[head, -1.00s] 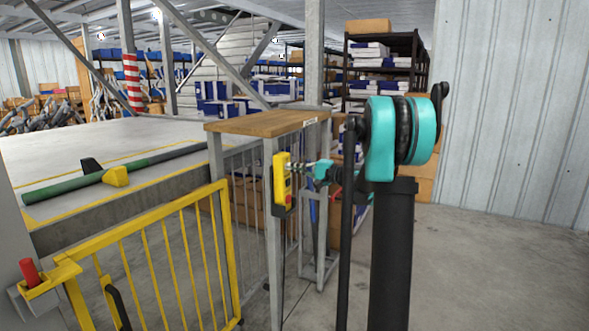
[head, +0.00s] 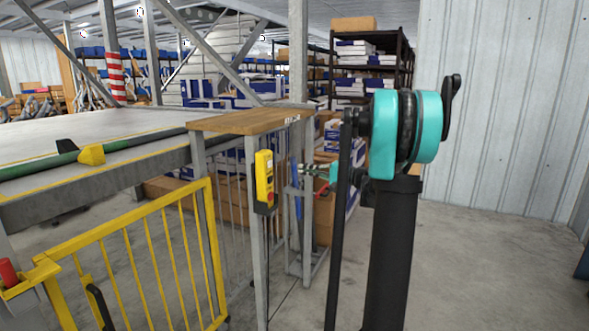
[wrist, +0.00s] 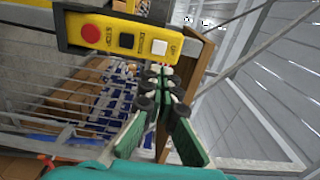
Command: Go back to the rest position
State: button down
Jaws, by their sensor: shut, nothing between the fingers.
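My gripper (head: 306,169) is in front of the table post in the head view, to the right of the yellow control box (head: 264,181), with a gap between them. Part of my arm hides what lies behind it. In the wrist view, the green fingers of my gripper (wrist: 160,88) come together at their tips with nothing between them. The yellow control box (wrist: 122,38) shows above the fingertips, with a red, a black and a white button. The fingers look apart from the box.
The control box hangs on the post of a wooden-topped stand (head: 250,121). A yellow gate (head: 150,262) stands at left, before a raised platform (head: 90,135). Shelves with boxes (head: 365,65) are behind. Open concrete floor (head: 490,250) lies at right.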

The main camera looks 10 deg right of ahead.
jog(key=shift+s+d, duration=0.4)
jog(key=shift+d, duration=0.15)
jog(key=s+a+f+n+g+h, duration=0.25)
jog(key=s+a+f, duration=0.25)
jog(key=s+f, duration=0.35)
jog(key=s+a+f+n+g+h, duration=0.1)
jog(key=s+a+f+g+h, duration=0.3)
jog(key=s+f, duration=0.5)
jog(key=s+d+f+n+h, duration=0.1)
jog(key=s+d+f+h, duration=0.1)
jog(key=s, duration=0.4)
jog(key=s+d+f+n+h, duration=0.1)
jog(key=s+d+f+h, duration=0.1)
jog(key=s+f, duration=0.3)
jog(key=s+d+f+n+h, duration=0.1)
jog(key=s+d+f+h, duration=0.1)
jog(key=s+f+h, duration=0.2)
jog(key=s, duration=0.3)
jog(key=shift+s+n, duration=0.25)
jog(key=shift+n, duration=0.1)
jog(key=shift+a, duration=0.1)
dwell(0.6)
